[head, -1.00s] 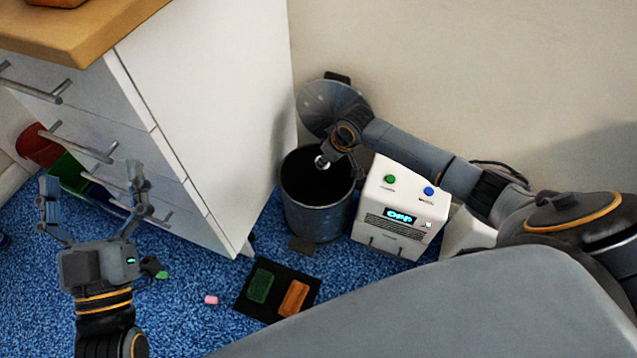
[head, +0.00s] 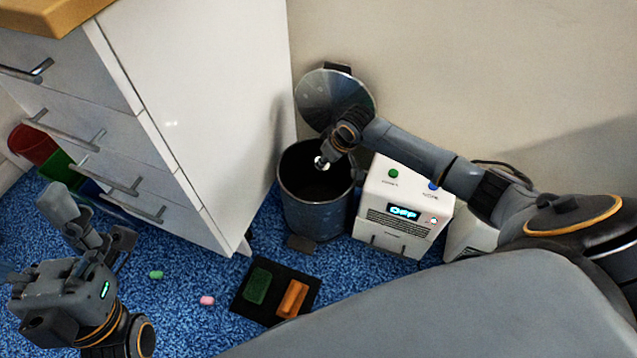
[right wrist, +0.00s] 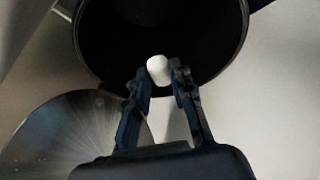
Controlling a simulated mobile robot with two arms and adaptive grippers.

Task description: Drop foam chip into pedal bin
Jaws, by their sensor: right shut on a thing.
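The pedal bin (head: 315,218) is a dark grey round bin by the wall, with its lid (head: 335,97) raised at the back and its pedal (head: 300,243) at the front. My right gripper (right wrist: 161,72) is shut on a white foam chip (right wrist: 158,69), held over the bin's dark mouth. The chip also shows in the head view (head: 321,163), inside the rim outline. My left gripper (head: 70,230) is at the left of the head view, turned, and holds nothing I can see; its fingers partly overlap.
A white drawer cabinet (head: 210,110) stands left of the bin, a white box with buttons (head: 403,210) right of it. A green chip (head: 156,274) and pink chip (head: 207,300) lie on blue carpet. A black mat (head: 273,308) holds green and orange blocks.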

